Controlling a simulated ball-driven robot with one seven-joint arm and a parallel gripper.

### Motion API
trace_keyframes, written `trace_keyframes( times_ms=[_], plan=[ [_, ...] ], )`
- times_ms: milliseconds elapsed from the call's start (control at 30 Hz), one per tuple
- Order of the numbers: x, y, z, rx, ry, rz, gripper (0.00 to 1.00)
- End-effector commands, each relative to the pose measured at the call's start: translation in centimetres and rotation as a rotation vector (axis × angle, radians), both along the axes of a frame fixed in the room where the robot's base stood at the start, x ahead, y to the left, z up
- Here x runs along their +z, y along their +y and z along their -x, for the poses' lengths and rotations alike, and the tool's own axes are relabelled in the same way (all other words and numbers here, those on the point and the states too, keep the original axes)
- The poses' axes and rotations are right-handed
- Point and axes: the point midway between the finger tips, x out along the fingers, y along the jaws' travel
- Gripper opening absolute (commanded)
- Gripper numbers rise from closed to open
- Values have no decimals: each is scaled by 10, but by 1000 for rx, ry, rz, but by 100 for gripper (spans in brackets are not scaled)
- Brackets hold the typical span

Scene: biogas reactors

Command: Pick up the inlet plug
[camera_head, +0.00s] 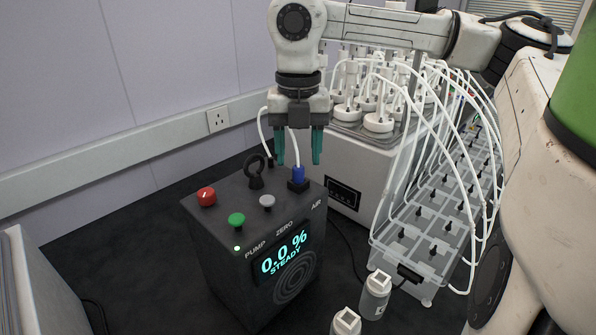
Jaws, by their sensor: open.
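A black plug with an upright ring handle (256,180) stands on top of the dark analyser box (215,262), near its back edge; it looks like the inlet plug, though no label names it. A blue connector (298,175) sits in a black socket to its right, by the word AIR, with a white tube rising from it. My gripper (298,162) points down with its two teal fingers apart. The fingers are above the back right of the box, one on each side of the blue connector in the picture, and right of the ring handle. I see nothing gripped.
A red knob (206,197), green button (237,220) and grey button (267,201) are on the box top. Its display (283,254) reads 0.0 % STEADY. White-capped reactors (378,122), looping tubes and a clear tray (405,258) stand right. Two bottles (376,294) (345,322) are in front.

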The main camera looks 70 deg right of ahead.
Motion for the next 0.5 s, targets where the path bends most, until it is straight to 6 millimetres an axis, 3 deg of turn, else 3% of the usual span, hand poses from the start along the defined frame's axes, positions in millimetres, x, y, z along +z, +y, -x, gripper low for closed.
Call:
trace_keyframes(
  times_ms=[200, 433, 500],
  plan=[
    [-21, 1, 0, 0, -1, -1, 54],
    [-24, 0, 0, 0, -1, 0, 54],
    [-24, 0, 0, 0, -1, 0, 49]
  ],
)
